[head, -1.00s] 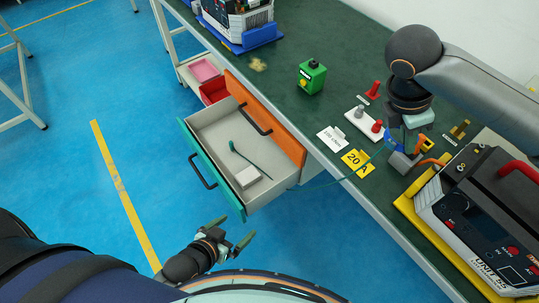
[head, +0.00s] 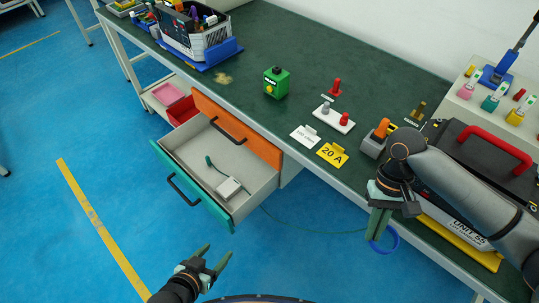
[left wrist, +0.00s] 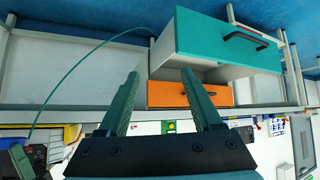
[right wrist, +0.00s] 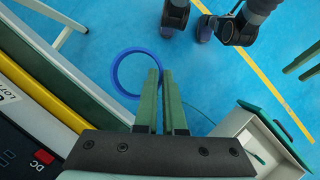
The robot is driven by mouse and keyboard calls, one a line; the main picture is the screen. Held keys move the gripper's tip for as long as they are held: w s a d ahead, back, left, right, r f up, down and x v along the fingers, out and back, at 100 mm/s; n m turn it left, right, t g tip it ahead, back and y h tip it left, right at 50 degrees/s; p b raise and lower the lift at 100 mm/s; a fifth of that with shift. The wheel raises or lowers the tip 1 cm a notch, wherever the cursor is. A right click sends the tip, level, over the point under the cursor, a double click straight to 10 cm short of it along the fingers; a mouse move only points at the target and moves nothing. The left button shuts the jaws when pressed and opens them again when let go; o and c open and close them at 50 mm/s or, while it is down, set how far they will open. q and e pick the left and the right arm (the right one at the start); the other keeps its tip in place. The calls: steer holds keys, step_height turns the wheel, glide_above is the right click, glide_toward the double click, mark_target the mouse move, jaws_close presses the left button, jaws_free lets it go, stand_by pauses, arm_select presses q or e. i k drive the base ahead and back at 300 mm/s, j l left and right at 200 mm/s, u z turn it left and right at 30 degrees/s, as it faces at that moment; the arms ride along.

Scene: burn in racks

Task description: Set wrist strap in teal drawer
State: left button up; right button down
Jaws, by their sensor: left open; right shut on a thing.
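The wrist strap is a blue band (head: 385,243) with a thin teal cord (head: 310,230) running left to the drawer. My right gripper (head: 376,225) is shut on the band and holds it beyond the table's front edge; the band also shows in the right wrist view (right wrist: 127,82). My left gripper (head: 216,259) is open and empty in front of the drawer.
An orange drawer front (head: 235,128) stands behind the open drawer. The green-topped bench (head: 300,125) carries a green box (head: 276,82), a yellow 20 A sign (head: 332,154) and a unit with a red handle (head: 495,145). Blue floor lies free before the drawer.

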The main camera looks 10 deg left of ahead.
mark_target(194, 153)
steer(key=i+j, duration=0.15)
steer(key=j, duration=0.3)
steer(key=i+j, duration=0.15)
steer(key=j, duration=0.25)
steer(key=i+j, duration=0.15)
steer(key=j, duration=0.3)
steer(key=i+j+z, duration=0.1)
steer(key=j, duration=0.3)
steer(key=i+j, duration=0.15)
steer(key=j, duration=0.3)
steer(key=i+j, duration=0.15)
steer(key=j, duration=0.3)
steer(key=i+j, duration=0.1)
steer(key=j, duration=0.35)
steer(key=i+j+z, duration=0.1)
steer(key=j, duration=0.35)
steer(key=i+j+z, duration=0.45)
steer(key=z, duration=0.15)
